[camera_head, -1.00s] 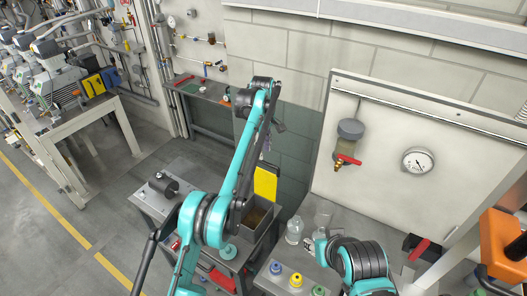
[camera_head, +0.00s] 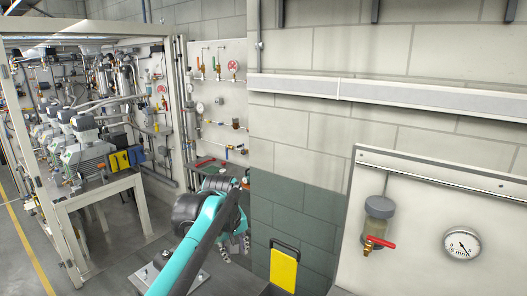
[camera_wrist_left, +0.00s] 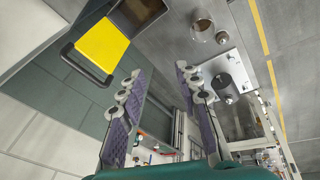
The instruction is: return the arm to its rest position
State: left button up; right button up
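My left arm (camera_head: 203,240), teal and black, rises from the bottom of the head view and bends at a dark joint. My left gripper (camera_head: 235,245) hangs beyond that joint, partly hidden by the arm. In the left wrist view the gripper (camera_wrist_left: 158,72) has its two purple-padded fingers spread apart, with nothing between them. My right arm and gripper show in neither current view.
A yellow panel with a black frame (camera_head: 283,268) stands near the gripper; it also shows in the left wrist view (camera_wrist_left: 103,45). A metal plate with a dark cylinder (camera_wrist_left: 228,72) is below. A gauge board (camera_head: 420,255) is right. Pumps (camera_head: 85,150) stand left.

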pick_arm(q)
jog(key=s+a+f+m+t+b, duration=0.1)
jog(key=s+a+f+b, duration=0.4)
jog(key=s+f, duration=0.7)
jog(key=s+a+f+m+t+b, duration=0.2)
jog(key=s+a+f+m+b, duration=0.2)
jog(key=s+f, duration=0.8)
jog(key=shift+s+a+m+t+y+b, duration=0.3)
jog(key=shift+s+a+b, duration=0.2)
jog(key=shift+s+b, duration=0.2)
